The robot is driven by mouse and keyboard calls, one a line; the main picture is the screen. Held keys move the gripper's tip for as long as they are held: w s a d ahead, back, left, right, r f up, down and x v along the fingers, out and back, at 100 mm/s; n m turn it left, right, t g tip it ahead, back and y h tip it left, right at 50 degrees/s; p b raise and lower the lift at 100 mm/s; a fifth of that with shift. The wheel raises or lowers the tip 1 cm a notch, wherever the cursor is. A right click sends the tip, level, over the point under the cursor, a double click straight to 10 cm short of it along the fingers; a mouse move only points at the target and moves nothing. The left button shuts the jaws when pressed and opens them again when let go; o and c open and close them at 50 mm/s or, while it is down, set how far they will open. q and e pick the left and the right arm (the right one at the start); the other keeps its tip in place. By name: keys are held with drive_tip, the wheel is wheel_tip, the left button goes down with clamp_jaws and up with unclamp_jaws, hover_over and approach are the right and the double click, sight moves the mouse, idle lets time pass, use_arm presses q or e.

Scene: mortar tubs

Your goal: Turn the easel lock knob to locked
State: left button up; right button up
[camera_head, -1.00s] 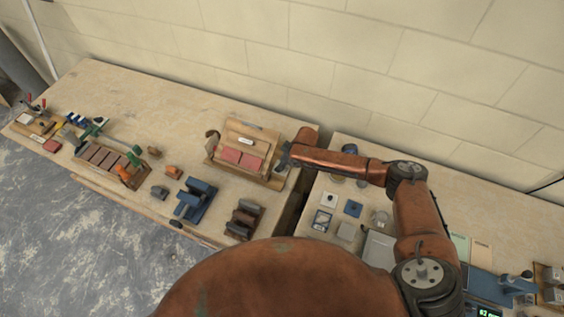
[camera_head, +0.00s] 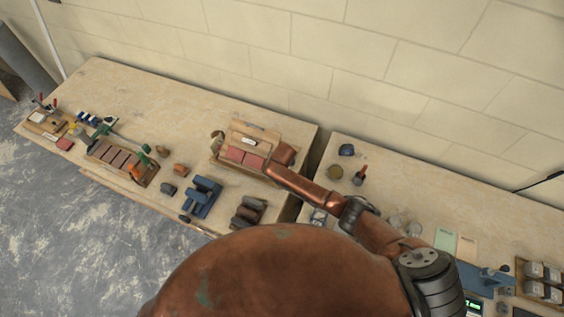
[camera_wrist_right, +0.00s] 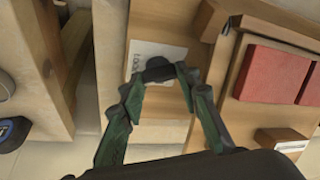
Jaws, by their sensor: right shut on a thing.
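The easel (camera_head: 258,132) is a wooden stand holding red tiles (camera_head: 245,157), near the right end of the left bench. My right arm comes in from the right, and its end covers the easel's right side in the head view. In the right wrist view, my right gripper (camera_wrist_right: 159,75) has its green fingers shut on the dark lock knob (camera_wrist_right: 160,60). The knob is in front of a white paper label (camera_wrist_right: 146,52) with partly hidden lettering on the wood. The knob's exact angle cannot be told. My left gripper is not in view.
A gap separates the left bench (camera_head: 190,105) from the right bench (camera_head: 420,150). Blue blocks (camera_head: 203,194) and dark rolls (camera_head: 248,212) lie in front of the easel. A wooden tray with brown tiles (camera_head: 118,158) stands farther left. A wall is behind.

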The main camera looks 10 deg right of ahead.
drive_tip(key=m, duration=0.2)
drive_tip(key=m+h, duration=0.1)
drive_tip(key=shift+w+a+m+h, duration=0.1)
drive_tip(key=shift+a+m+h, duration=0.1)
drive_tip(key=shift+m+h, duration=0.15)
drive_tip(key=shift+r+m+g+h+b, duration=0.1)
drive_tip(key=shift+m+g+h+b, duration=0.2)
drive_tip(key=shift+m+b, duration=0.45)
drive_tip(key=shift+d+m, duration=0.15)
drive_tip(key=shift+m, duration=0.15)
drive_tip(key=shift+r, duration=0.1)
drive_tip(key=o, duration=1.2)
drive_tip(key=shift+c, duration=0.2)
drive_tip(key=shift+r, duration=0.1)
